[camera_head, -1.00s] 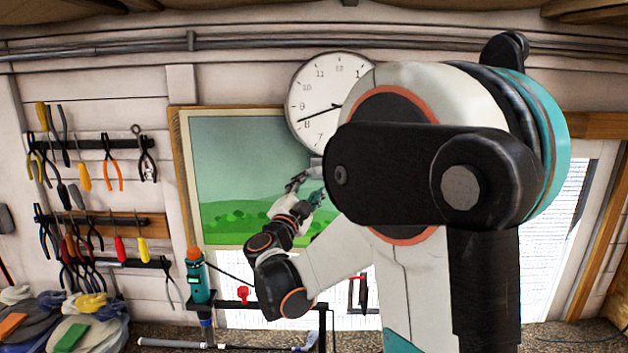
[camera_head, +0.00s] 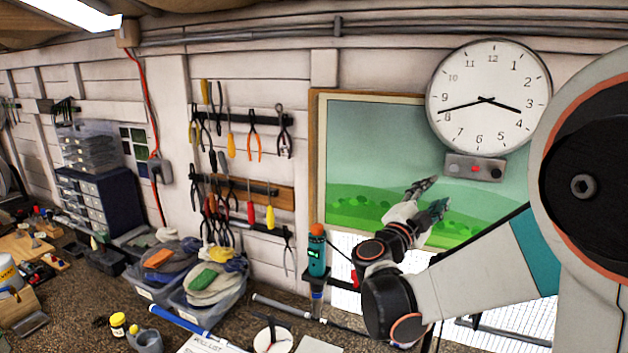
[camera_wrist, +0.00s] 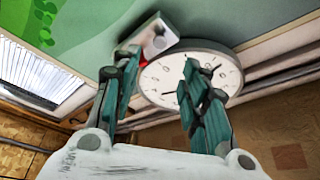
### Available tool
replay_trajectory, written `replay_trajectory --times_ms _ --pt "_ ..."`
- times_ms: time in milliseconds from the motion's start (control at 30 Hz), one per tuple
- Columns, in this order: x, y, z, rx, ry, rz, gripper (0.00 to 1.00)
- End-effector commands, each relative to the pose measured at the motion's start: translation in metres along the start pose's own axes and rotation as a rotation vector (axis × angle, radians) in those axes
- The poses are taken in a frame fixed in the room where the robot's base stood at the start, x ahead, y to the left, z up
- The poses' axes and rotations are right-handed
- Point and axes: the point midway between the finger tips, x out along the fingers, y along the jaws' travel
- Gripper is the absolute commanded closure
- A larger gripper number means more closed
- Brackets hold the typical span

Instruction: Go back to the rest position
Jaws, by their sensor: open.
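My gripper (camera_head: 432,198) is raised in front of the green landscape picture (camera_head: 385,140) on the wall in the head view. In the wrist view its two teal fingers (camera_wrist: 160,85) are spread apart with nothing between them. Beyond the fingers the wrist view shows the wall clock (camera_wrist: 185,75) and a small grey box with a red button (camera_wrist: 155,38). The same clock (camera_head: 488,96) and box (camera_head: 475,168) hang to the right of my gripper in the head view. My arm covers the right side of that view.
The bench below holds bins of gloves (camera_head: 205,285), a blue-gripped club (camera_head: 180,320), a paper list (camera_head: 208,343) and a yellow-capped jar (camera_head: 118,323). Pliers and screwdrivers (camera_head: 240,190) hang on the wall.

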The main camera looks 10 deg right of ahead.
Motion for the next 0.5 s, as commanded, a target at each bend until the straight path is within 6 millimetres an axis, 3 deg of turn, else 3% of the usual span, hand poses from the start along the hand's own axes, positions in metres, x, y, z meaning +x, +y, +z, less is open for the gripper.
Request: replay_trajectory --times_ms 167,267,500 --pt "-0.009 -0.009 0.011 -0.015 -0.057 -0.07 0.59" --pt "-0.025 -0.022 0.026 -0.044 -0.143 -0.166 0.59" --pt "-0.092 -0.039 0.076 -0.17 -0.422 -0.407 0.59"
